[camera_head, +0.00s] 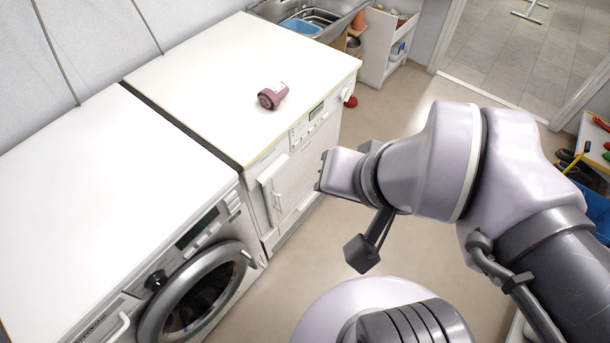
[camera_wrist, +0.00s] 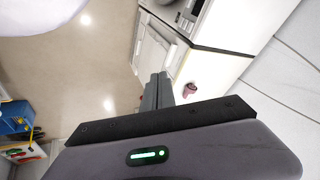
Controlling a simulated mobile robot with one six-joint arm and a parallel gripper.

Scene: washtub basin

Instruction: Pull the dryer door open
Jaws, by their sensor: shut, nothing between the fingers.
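The white dryer (camera_head: 250,62) with a flat front door (camera_head: 300,178) stands in the middle of the head view. A pale upright handle piece (camera_head: 275,193) sits at the left of its front. The door looks closed. In the wrist view its front (camera_wrist: 158,48) lies beyond my fingers. My gripper (camera_head: 319,172) is in front of the dryer, at the right of the door, apart from the handle piece. In the wrist view my gripper (camera_wrist: 159,76) has its two fingers together, with nothing between them. The arm hides part of the floor by the dryer.
A front-loading washer (camera_head: 195,290) with a round door adjoins the dryer on the left. A pink bottle (camera_head: 273,96) lies on the dryer top. A sink (camera_head: 312,20) and a white shelf (camera_head: 388,45) stand behind. Floor (camera_head: 420,262) is clear in front.

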